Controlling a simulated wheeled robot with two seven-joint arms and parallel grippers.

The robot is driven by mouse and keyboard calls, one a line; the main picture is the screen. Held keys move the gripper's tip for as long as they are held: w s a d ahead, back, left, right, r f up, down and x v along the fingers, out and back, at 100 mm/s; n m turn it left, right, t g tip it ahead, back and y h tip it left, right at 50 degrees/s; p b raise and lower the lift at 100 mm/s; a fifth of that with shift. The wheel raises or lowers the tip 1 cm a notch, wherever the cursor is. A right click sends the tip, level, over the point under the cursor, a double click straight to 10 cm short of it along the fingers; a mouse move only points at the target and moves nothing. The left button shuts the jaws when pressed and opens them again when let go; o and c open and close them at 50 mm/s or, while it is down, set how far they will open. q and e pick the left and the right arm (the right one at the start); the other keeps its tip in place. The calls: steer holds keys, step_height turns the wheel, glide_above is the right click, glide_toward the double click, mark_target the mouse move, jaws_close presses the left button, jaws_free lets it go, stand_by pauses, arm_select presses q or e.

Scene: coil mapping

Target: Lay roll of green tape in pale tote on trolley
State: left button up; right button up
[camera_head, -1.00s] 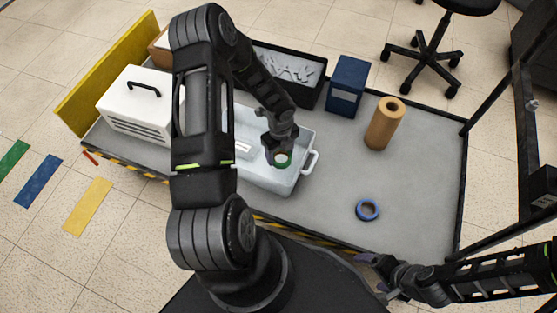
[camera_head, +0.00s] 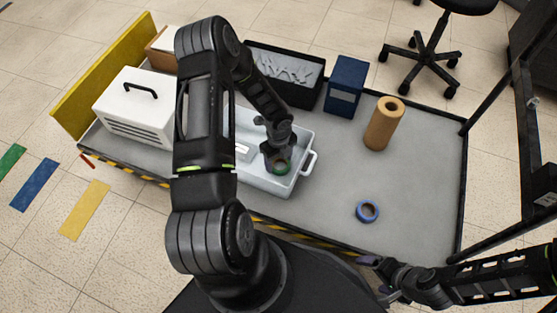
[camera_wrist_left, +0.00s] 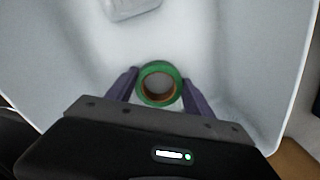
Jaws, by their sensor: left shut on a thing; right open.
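The roll of green tape (camera_head: 280,167) is between the fingers of my left gripper (camera_head: 275,160), which is shut on it inside the outline of the pale tote (camera_head: 306,168). In the left wrist view the green roll (camera_wrist_left: 159,83) shows its brown core, with the fingers of the left gripper (camera_wrist_left: 158,90) at its two sides. The tote's pale floor (camera_wrist_left: 220,60) lies beyond the roll; I cannot tell whether the roll touches it. My right gripper (camera_head: 378,278) is open and empty near the trolley's front edge.
On the grey trolley (camera_head: 420,170) are a blue tape roll (camera_head: 367,211), a brown cylinder (camera_head: 384,123), a blue box (camera_head: 345,84), a black bin (camera_head: 313,88) and a white vented box (camera_head: 133,108). A pale item (camera_wrist_left: 130,5) lies in the tote.

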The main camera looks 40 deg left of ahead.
arm_select(q)
steer(key=o, duration=1.3)
steer(key=shift+o, duration=0.2)
steer(key=shift+r+p, duration=0.35)
steer(key=shift+r, duration=0.05)
step_height(320, 180, up, 12)
steer(key=p, duration=0.3)
steer(key=shift+f+p, duration=0.25)
steer(key=shift+p, duration=0.05)
